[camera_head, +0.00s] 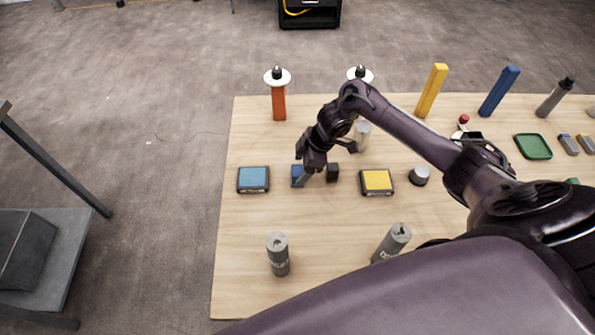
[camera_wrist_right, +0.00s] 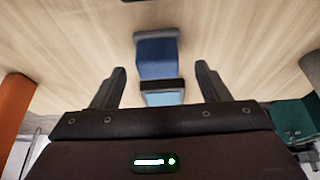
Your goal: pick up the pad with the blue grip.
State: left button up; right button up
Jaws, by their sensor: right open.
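The pad with the blue grip (camera_head: 296,174) stands on the wooden table, partly hidden by my right gripper (camera_head: 306,176). In the right wrist view the blue grip (camera_wrist_right: 156,58) shows ahead of my right gripper (camera_wrist_right: 161,80), roughly centred between its two fingers. The fingers are apart, with nothing held. A grey edge borders the grip's upper end in that view. Whether the fingertips reach beside the grip is hard to tell. My left gripper is not in view.
A light-blue square box (camera_head: 253,179) lies left of the grip. A dark block (camera_head: 332,172) is close on the right, then a yellow box (camera_head: 377,181).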

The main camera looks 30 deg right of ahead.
aim_at(298, 170)
jog(key=x, duration=0.3)
jog(key=shift+w, duration=0.15)
jog(key=c, duration=0.6)
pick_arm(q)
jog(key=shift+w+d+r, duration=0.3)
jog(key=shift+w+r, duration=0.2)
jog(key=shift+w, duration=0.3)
pick_arm(e)
jog(key=c, duration=0.5)
jog(key=shift+r, duration=0.15)
